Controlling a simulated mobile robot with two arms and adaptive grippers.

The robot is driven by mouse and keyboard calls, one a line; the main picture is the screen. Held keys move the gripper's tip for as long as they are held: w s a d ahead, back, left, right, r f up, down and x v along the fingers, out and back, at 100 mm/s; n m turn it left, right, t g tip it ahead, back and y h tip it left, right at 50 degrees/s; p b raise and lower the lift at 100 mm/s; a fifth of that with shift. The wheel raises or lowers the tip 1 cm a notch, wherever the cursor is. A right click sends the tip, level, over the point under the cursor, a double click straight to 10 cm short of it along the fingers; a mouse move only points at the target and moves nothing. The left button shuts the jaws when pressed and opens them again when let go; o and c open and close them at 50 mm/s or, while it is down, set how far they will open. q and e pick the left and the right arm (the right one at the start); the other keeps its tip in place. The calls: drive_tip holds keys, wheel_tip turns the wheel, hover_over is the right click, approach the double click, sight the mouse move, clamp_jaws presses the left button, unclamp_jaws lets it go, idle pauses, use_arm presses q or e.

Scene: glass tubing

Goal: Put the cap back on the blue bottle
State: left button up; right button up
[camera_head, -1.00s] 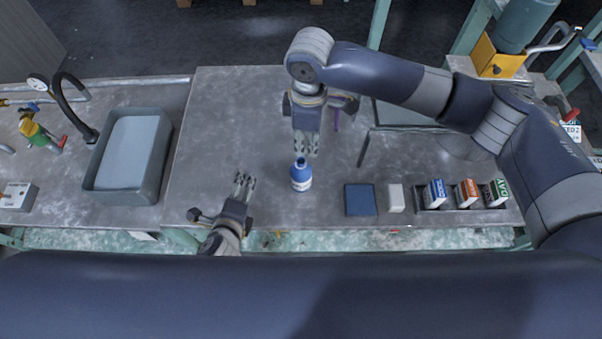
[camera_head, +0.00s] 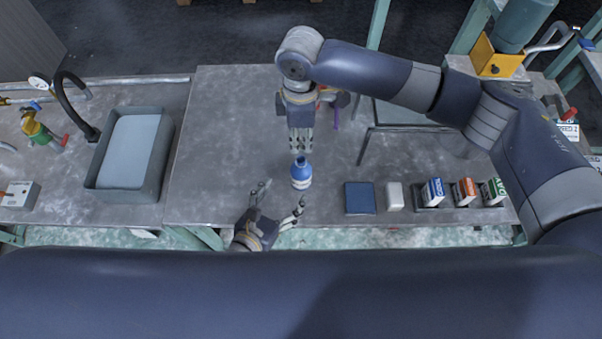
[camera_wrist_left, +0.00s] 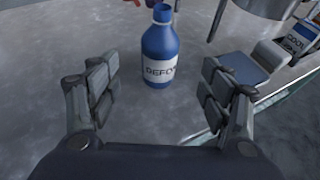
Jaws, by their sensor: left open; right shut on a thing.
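The blue bottle (camera_head: 301,175) with a white label stands upright on the bench. My left gripper (camera_head: 283,194) is open just in front of the bottle, fingers spread. In the left wrist view the bottle is beyond and between the fingers, not gripped. My right gripper (camera_head: 301,151) points down, shut, just behind and above the bottle's neck. The cap it holds is hidden by its fingers.
A dark blue square pad (camera_head: 359,198) and a white block (camera_head: 394,196) lie right of the bottle. Several small boxes stand in a rack (camera_head: 448,207) further right. A sink (camera_head: 160,180) is at the left. The bench between sink and bottle is clear.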

use_arm(q)
drive_tip(key=x, duration=1.1)
drive_tip(key=shift+w+f, duration=0.2)
drive_tip(key=c, duration=1.6)
use_arm(e)
hover_over(301, 159)
drive_tip(key=shift+f, duration=2.5)
